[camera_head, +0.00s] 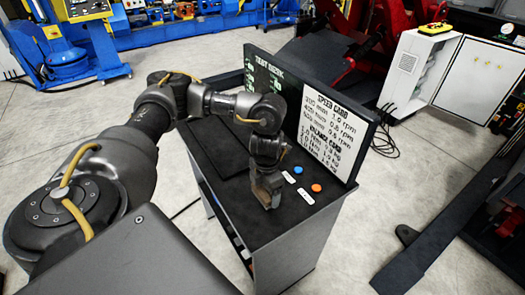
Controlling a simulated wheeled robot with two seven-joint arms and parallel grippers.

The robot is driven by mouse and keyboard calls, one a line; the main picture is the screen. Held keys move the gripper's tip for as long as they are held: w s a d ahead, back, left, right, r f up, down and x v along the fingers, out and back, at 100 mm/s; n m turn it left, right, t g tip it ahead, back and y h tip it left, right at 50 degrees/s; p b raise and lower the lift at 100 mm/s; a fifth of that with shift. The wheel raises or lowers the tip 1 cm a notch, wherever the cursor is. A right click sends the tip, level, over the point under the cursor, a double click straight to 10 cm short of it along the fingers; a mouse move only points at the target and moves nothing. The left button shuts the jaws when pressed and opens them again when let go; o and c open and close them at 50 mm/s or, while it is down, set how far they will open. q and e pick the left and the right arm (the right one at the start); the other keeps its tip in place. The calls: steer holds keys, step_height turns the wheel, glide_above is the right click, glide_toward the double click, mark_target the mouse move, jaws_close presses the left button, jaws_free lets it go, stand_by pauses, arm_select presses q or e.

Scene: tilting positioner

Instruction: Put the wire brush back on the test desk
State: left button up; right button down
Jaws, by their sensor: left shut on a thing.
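The test desk (240,208) stands in the middle of the view, with a dark top and an upright board along its back edge. My left arm reaches in from the left over the desk. My left gripper (266,192) points down close above the desk's front right part and is shut on a small brownish thing, apparently the wire brush (264,184). The fingers hide most of it. I cannot tell whether it touches the desk top. My right gripper is not in view.
A blue button (298,170) and an orange button (316,188) with white labels lie just right of the gripper. The upright board (325,135) carries a white speed card. A white cabinet (480,80) and red machinery stand behind.

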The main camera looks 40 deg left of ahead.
mark_target(263, 196)
arm_select(q)
steer(key=shift+a+f, duration=0.35)
steer(key=shift+f, duration=0.15)
steer(key=shift+a+f, duration=0.25)
steer(key=shift+f, duration=1.6)
steer(key=shift+f, duration=0.1)
steer(key=o, duration=1.1)
steer(key=shift+o, duration=0.2)
